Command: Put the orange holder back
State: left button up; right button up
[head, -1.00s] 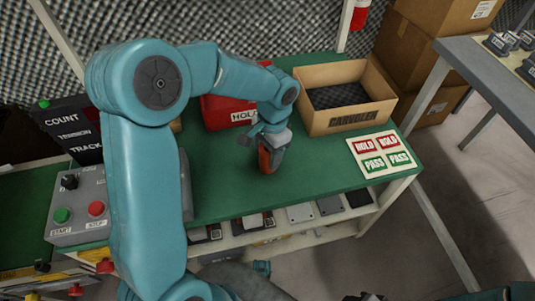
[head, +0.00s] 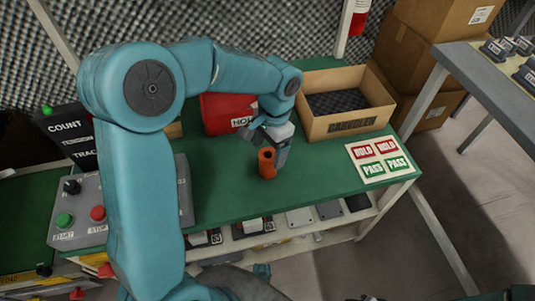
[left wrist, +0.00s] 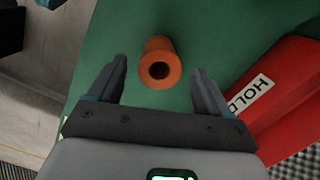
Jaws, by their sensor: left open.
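The orange holder (head: 266,163) stands upright on the green bench top (head: 225,195). It is a short cylinder with a dark hole in its top. In the left wrist view the holder (left wrist: 160,64) is ahead of the fingers, near the middle between them. My left gripper (head: 263,137) is open and empty, just above and behind the holder in the head view. Its two fingers (left wrist: 160,80) are apart in the wrist view, and neither touches the holder. My right gripper does not show.
A red HOLD bin (head: 222,113) and an open cardboard box (head: 347,124) with dark foam stand behind the holder. A HOLD/PASS label sheet (head: 379,158) lies at the right end. A grey button box (head: 82,212) is at the left.

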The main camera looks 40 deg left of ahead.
pick_arm(q)
notch_tip(320, 180, up, 8)
jog(key=p, duration=0.1)
jog(key=shift+w+d+p, duration=0.15)
jog(key=shift+w+p, duration=0.15)
jog(key=shift+w, duration=0.15)
jog(key=shift+s, duration=0.1)
